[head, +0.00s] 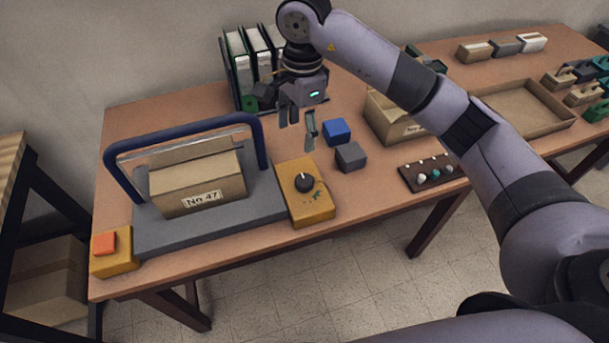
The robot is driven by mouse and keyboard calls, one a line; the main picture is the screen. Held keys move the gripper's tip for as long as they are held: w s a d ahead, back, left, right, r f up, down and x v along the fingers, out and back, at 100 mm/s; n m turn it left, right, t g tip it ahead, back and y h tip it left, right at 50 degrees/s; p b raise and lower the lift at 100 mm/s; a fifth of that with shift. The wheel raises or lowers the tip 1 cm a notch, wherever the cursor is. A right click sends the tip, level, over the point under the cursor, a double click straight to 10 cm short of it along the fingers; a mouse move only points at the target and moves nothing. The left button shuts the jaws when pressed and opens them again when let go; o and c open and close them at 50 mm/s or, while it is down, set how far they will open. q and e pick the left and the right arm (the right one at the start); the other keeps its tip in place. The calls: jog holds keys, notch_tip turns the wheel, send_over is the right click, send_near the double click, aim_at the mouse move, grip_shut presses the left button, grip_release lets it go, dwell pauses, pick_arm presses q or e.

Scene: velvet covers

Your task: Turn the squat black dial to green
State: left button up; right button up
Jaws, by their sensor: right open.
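The squat black dial (303,183) sits on top of a yellow box (311,210) near the table's front edge. A pale pointer line on the dial points away toward the back of the table. Small green and dark marks show on the box to the right and front of the dial; their details are too small to read. My right gripper (297,133) hangs open and empty above the table, behind and above the dial, fingers pointing down and apart from it. My left gripper is not in view.
A grey platform (215,227) with a blue arch (183,139) holds a carton (197,183) left of the dial. Blue (337,131) and grey (350,157) blocks stand right of it. An orange button (104,243) is far left; binders (240,65) stand behind.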

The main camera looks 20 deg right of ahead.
jog(key=d, duration=0.1)
jog(key=p, duration=0.4)
send_near(304, 180)
jog(key=shift+h, duration=0.3)
jog(key=f, duration=0.8)
jog(key=shift+a+f, duration=0.2)
jog(key=shift+f, duration=0.2)
jog(key=shift+c, duration=0.6)
jog(key=c, duration=1)
jog(key=shift+c, duration=0.2)
